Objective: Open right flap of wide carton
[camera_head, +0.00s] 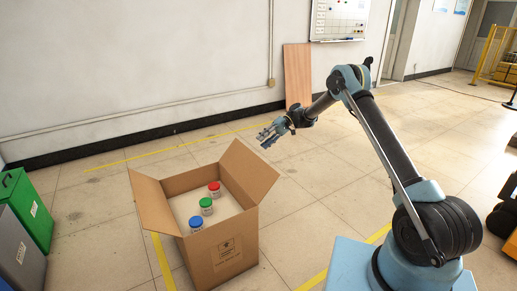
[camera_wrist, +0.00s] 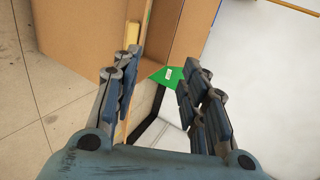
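The wide cardboard carton (camera_head: 215,255) stands on the floor with its top open. Its right flap (camera_head: 250,172) is raised and leans outward to the right. Its left flap (camera_head: 153,204) tilts outward to the left. My gripper (camera_head: 267,136) is in the air above and behind the right flap, apart from it in the head view. In the wrist view my gripper (camera_wrist: 153,82) has its fingers spread with nothing held between them. Brown cardboard (camera_wrist: 80,35) fills the upper left there; which part of the carton it is, I cannot tell.
Red (camera_head: 214,189), green (camera_head: 206,206) and blue (camera_head: 196,224) lidded jars sit inside the carton. A green bin (camera_head: 30,208) and a grey bin (camera_head: 18,250) stand at the left. A brown board (camera_head: 297,76) leans on the wall. Floor around the carton is clear.

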